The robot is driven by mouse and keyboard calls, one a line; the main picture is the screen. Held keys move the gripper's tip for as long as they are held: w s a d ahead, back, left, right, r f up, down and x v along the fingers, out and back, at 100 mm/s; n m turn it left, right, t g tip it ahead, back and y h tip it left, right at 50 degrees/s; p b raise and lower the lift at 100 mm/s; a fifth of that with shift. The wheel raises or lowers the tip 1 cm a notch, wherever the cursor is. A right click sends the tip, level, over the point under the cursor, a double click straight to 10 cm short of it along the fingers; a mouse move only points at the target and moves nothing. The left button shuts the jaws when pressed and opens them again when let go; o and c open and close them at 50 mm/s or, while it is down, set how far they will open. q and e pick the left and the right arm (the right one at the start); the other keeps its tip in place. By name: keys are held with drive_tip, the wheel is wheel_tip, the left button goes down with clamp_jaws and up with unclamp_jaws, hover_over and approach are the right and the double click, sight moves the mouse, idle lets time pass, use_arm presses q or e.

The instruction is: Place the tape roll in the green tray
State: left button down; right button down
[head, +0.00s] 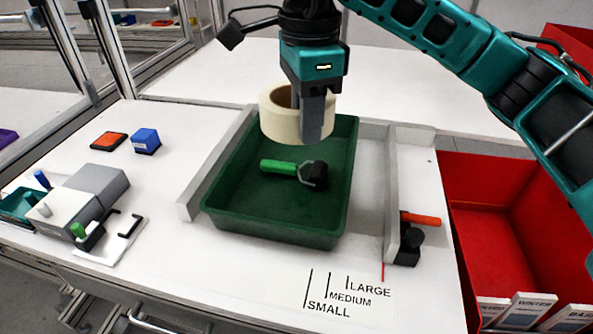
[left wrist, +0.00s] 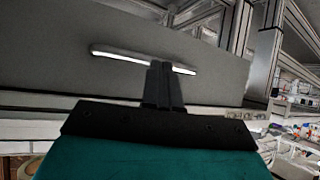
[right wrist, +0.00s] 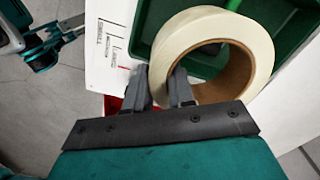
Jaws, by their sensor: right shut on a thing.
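The tape roll (head: 277,118) is cream with a brown core, and my right gripper (head: 316,112) is shut on its wall. It hangs above the back part of the green tray (head: 275,231). In the right wrist view the roll (right wrist: 250,38) sits at the fingers of the right gripper (right wrist: 172,88), one finger inside the core, with the tray (right wrist: 150,20) behind it. A roller with a green handle (head: 277,166) lies in the tray. My left gripper (left wrist: 164,82) shows only in the left wrist view, its fingers together with nothing visible between them.
Grey rails (head: 215,165) flank the tray on both sides. A red bin (head: 500,205) stands at the right. A grey block device (head: 95,182), a blue block (head: 146,140) and an orange pad (head: 109,141) are at the left. An orange-handled tool (head: 420,218) lies by the right rail.

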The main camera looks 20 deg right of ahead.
wheel_tip(320, 180, down, 15)
drive_tip(key=shift+r+b, duration=0.1)
drive_tip(key=shift+b, duration=0.95)
wheel_tip(320, 180, down, 5)
drive_tip(key=shift+r+b, duration=0.15)
drive_tip(key=shift+b, duration=0.15)
use_arm(q)
drive_tip(key=shift+w+d+f, duration=0.15)
drive_tip(key=shift+d+f, duration=0.05)
drive_tip(key=shift+f, duration=0.2)
drive_tip(key=shift+w+d+f, duration=0.1)
drive_tip(key=shift+d+f, duration=0.05)
drive_tip(key=shift+f, duration=0.25)
use_arm(e)
drive_tip(key=c, duration=1)
unclamp_jaws()
use_arm(q)
drive_tip(key=shift+d+f, duration=0.1)
drive_tip(key=shift+f, duration=0.05)
use_arm(e)
drive_tip(key=shift+o, duration=0.2)
